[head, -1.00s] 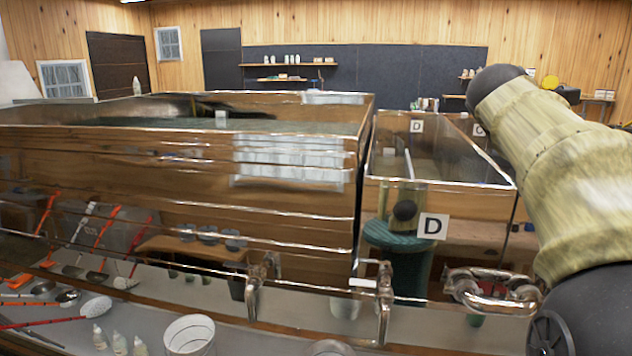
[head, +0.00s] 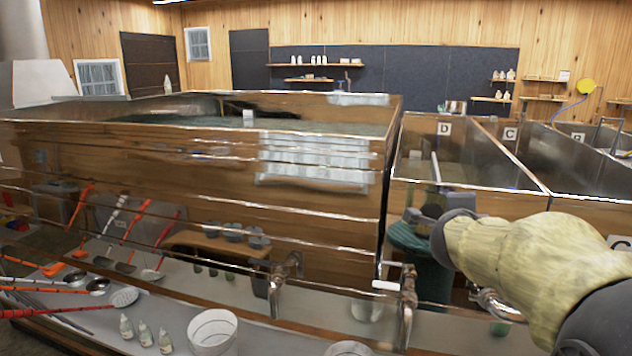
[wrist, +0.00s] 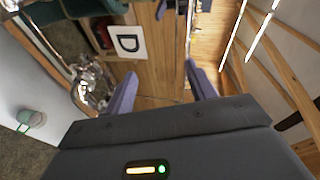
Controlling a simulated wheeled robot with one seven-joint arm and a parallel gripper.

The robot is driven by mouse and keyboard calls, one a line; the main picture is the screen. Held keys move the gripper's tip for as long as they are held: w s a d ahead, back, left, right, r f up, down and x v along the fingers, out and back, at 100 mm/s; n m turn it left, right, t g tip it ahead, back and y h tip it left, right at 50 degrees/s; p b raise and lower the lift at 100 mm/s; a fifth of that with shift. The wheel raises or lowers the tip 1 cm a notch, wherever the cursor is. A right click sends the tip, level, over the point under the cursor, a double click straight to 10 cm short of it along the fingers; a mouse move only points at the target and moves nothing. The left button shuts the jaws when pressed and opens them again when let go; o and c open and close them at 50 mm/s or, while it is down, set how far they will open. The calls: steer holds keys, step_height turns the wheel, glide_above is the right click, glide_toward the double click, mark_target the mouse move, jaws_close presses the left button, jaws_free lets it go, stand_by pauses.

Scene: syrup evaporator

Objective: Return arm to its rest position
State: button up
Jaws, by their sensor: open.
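My gripper (wrist: 159,85) shows in the wrist view with its two purple-grey fingers spread apart and nothing between them. In the head view my arm comes in from the lower right and bends in front of the evaporator pans. The fingers cannot be made out clearly there.
The large evaporator pan (head: 200,150) fills the left and middle. Divided pans (head: 480,180) with letter signs stand at right. Metal taps (head: 408,305) stick out at the front. Ladles and skimmers (head: 125,297), small bottles (head: 145,333) and a white bucket (head: 213,330) are at lower left.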

steer(key=s+a+f+n+g+y, duration=0.2)
steer(key=s+a+f+n+y, duration=0.1)
steer(key=a+f+n, duration=0.4)
steer(key=s+a+f+n+g+y, duration=0.1)
steer(key=s+a+f+n+y, duration=0.3)
steer(key=f, duration=0.5)
steer(key=s+a+f+n+g, duration=0.4)
steer(key=s+f+n+g, duration=0.3)
steer(key=s, duration=0.8)
step_height(320, 180, down, 6)
steer(key=n, duration=0.3)
steer(key=shift+r+n+g+y, duration=0.2)
steer(key=shift+n+g+y, duration=0.1)
steer(key=shift+n, duration=0.1)
